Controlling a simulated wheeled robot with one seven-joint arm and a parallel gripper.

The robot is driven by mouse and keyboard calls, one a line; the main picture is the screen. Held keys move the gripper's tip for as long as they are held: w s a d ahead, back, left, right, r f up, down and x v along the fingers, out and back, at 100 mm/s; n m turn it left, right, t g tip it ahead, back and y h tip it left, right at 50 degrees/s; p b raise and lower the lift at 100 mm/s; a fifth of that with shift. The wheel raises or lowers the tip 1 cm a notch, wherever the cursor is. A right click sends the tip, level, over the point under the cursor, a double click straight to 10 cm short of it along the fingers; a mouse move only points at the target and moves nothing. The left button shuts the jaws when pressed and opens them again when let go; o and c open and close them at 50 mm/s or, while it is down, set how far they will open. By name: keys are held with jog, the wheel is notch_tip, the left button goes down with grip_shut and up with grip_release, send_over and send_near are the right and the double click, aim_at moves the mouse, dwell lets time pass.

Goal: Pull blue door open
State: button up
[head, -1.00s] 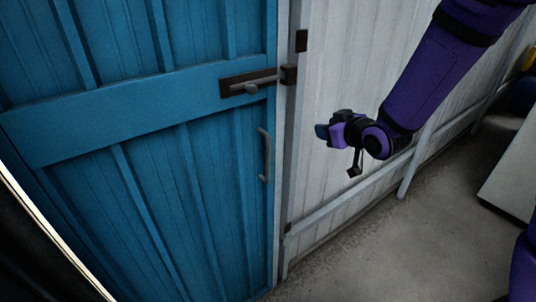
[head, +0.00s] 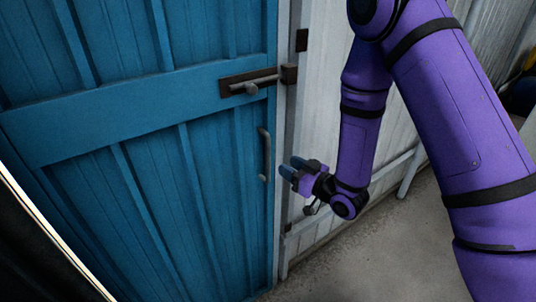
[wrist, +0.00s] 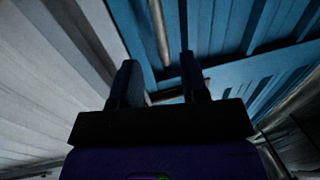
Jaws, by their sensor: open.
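The blue door (head: 135,205) fills the left of the head view and appears closed against its pale frame. A grey vertical handle (head: 265,155) sits near its right edge. Above it is a dark slide bolt (head: 248,84), its bar reaching toward a catch (head: 289,75) on the frame; I cannot tell if it is engaged. My gripper (head: 287,168) is open and empty, just right of the handle and apart from it, fingers pointing left toward the door. In the wrist view, blue panels (wrist: 235,40) show beyond the open fingers (wrist: 160,78), with a pale bar (wrist: 158,30), perhaps the handle.
A white panelled wall (head: 325,70) with a lower rail runs right of the door, behind my arm. Grey concrete floor (head: 385,255) is open below it. A dark, bright-edged thing (head: 40,250) stands at the lower left.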

jog(key=x, duration=0.9)
grip_shut()
